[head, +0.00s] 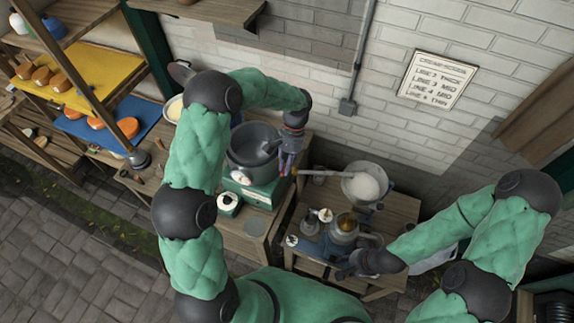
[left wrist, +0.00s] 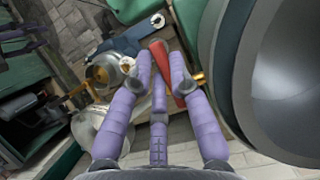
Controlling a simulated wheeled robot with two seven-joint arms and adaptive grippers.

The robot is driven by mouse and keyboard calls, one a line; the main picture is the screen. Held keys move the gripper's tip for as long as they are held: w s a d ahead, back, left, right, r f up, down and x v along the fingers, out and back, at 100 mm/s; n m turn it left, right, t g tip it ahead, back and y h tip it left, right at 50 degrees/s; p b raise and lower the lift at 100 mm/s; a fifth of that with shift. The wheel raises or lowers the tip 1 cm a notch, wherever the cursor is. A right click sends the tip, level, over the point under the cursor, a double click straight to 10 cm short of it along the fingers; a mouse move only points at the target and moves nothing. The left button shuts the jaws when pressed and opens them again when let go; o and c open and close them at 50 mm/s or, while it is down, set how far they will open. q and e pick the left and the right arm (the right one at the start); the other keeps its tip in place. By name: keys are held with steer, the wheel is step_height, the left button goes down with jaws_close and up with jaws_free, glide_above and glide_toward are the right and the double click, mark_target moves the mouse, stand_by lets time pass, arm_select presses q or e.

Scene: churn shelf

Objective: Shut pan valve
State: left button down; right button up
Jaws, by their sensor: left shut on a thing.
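A large dark grey pan (head: 252,147) stands on a green base (head: 262,192) on the wooden bench. Its curved wall fills the right of the left wrist view (left wrist: 285,90). My left gripper (head: 287,165) is at the pan's right side, pointing down. In the left wrist view its purple fingers (left wrist: 160,75) are closed around a red lever (left wrist: 168,72), whose far end sticks out beyond them. The lever's joint with the pan is hidden. My right gripper (head: 350,266) is low by the front bench, beside a metal pot (head: 344,230); its fingers are too small to read.
Small jars (head: 325,215) stand on the front bench. A shelf with a yellow mat (head: 95,72) is at the left. A brick wall is behind.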

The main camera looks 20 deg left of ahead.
arm_select(q)
steer(key=c, duration=1.1)
jaws_free()
steer(key=shift+c, duration=0.2)
steer(key=shift+r, duration=0.1)
steer(key=v, duration=1.1)
steer(key=shift+w+r, duration=0.15)
steer(key=shift+r, duration=0.2)
steer(key=shift+f, duration=0.1)
